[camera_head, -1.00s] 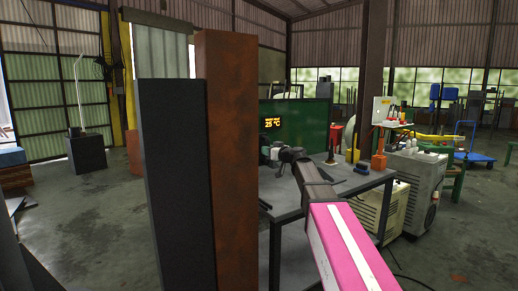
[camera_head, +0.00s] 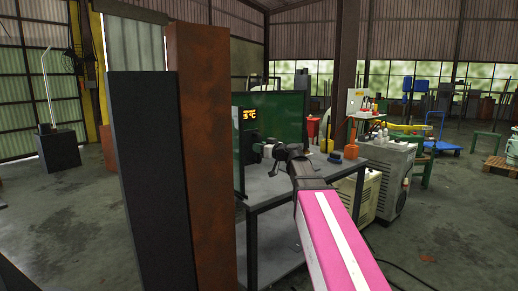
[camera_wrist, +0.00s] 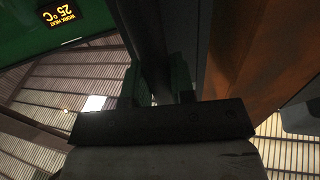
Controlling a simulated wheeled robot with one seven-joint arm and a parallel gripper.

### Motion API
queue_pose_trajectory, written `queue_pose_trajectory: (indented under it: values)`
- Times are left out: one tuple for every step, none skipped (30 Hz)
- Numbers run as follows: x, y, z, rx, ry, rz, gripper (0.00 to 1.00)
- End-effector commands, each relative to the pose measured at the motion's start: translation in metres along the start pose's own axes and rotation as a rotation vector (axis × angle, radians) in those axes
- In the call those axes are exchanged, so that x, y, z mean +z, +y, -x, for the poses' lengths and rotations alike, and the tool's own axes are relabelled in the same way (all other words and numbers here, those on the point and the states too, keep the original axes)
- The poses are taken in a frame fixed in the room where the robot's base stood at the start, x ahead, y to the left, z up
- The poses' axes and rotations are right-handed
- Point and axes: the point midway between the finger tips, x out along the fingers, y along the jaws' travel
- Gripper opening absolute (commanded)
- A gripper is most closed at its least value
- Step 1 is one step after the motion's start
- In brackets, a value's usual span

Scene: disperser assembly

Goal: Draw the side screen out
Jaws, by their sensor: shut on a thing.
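The side screen appears to be the narrow dark green panel (camera_head: 239,160) in the head view, seen almost edge-on beside the brown post. It stands upright at the left end of the green-walled station (camera_head: 285,118), and covers part of the lit temperature display (camera_head: 250,114). My gripper (camera_head: 257,148) is at the screen's right side, shut on it. In the wrist view, my green fingertips (camera_wrist: 157,88) close around a dark upright strip, which looks like part of the screen. The exact grip is dark and partly hidden by the gripper body. The display (camera_wrist: 63,15) shows upside down there.
A tall black panel (camera_head: 153,190) and a rusty brown post (camera_head: 208,150) stand close on the left, hiding the station's left side. The grey table (camera_head: 285,187) carries the station. Grey machine cabinets (camera_head: 390,180) stand to the right. Open floor lies farther right.

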Motion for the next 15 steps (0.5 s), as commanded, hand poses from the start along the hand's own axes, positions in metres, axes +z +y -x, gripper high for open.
queue_pose_trajectory:
  values:
    - [-0.0006,-0.0001,-0.0001,0.0,0.001,-0.001,0.0]
    - [-0.0006,-0.0001,-0.0001,0.0,0.001,-0.001,0.0]
    - [-0.0006,0.0,-0.0002,0.0,0.002,-0.001,0.33]
    - [-0.0006,0.0,-0.0002,0.0,0.002,-0.001,0.43]
    - [-0.0006,0.0,-0.0002,0.0,0.001,-0.001,0.48]
    - [-0.0005,0.0001,-0.0002,0.0,0.001,-0.001,0.48]
    - [-0.0005,0.0001,-0.0002,0.0,0.001,-0.001,0.48]
    - [-0.0004,0.0001,-0.0002,0.0,0.001,-0.001,0.48]
    - [-0.0004,0.0001,-0.0002,0.0,0.001,0.0,0.48]
    - [-0.0003,0.0001,-0.0002,0.0,0.001,0.0,0.48]
    - [-0.0003,0.0001,-0.0002,0.0,0.001,0.0,0.48]
    - [-0.0003,0.0001,0.0,0.0,0.001,0.0,0.48]
    - [-0.0002,0.0001,0.0006,0.001,0.001,0.0,0.48]
    - [-0.0001,0.0,0.0016,0.001,0.001,0.0,0.48]
    - [-0.0001,-0.0001,0.004,0.001,0.001,0.0,0.48]
